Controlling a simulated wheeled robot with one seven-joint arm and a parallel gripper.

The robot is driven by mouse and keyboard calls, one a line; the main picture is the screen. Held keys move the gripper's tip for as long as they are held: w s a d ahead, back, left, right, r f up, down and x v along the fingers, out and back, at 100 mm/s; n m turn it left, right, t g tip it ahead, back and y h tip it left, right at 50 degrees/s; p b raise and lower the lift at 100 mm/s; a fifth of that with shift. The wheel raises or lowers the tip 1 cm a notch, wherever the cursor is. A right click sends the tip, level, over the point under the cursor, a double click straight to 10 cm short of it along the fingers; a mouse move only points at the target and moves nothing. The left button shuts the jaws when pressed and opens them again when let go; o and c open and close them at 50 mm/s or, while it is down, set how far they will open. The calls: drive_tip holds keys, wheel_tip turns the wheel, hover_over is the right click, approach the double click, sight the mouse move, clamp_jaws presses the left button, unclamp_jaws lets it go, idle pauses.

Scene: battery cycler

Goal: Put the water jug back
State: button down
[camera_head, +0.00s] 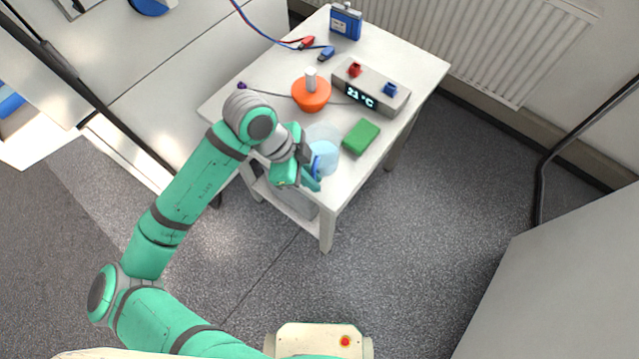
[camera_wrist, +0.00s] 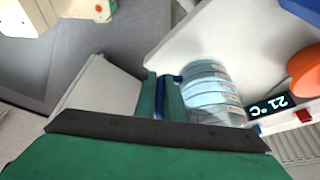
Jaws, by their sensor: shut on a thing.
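The water jug (camera_head: 325,155) is a clear cylinder with pale blue water and a blue handle. It is at the front part of the white table (camera_head: 424,66). My gripper (camera_head: 315,172) is at its left side, shut on the blue handle. In the wrist view the jug (camera_wrist: 212,90) lies just right of my gripper fingers (camera_wrist: 168,97), with measuring bands on its wall. The jug looks upright in the head view. Whether its base touches the table, I cannot tell.
A green block (camera_head: 361,137) lies close right of the jug. Behind are an orange vessel (camera_head: 311,93) and a grey box (camera_head: 371,87) reading 21 °C. A blue battery (camera_head: 345,22) and red and blue clips (camera_head: 307,42) are at the far end. A radiator (camera_head: 500,40) lines the wall.

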drive_tip(key=shift+w+d+f, duration=0.3)
drive_tip(key=shift+d+f, duration=0.45)
drive_tip(key=shift+f, duration=0.2)
wheel_tip(320, 180, down, 3)
drive_tip(key=shift+d+f, duration=0.1)
drive_tip(key=shift+w+f, duration=0.1)
drive_tip(key=shift+w, duration=0.1)
drive_tip(key=shift+s+d, duration=0.1)
drive_tip(key=c, duration=1.8)
unclamp_jaws()
drive_tip(key=shift+f, duration=0.1)
drive_tip(key=shift+s, duration=0.1)
drive_tip(key=v, duration=1.2)
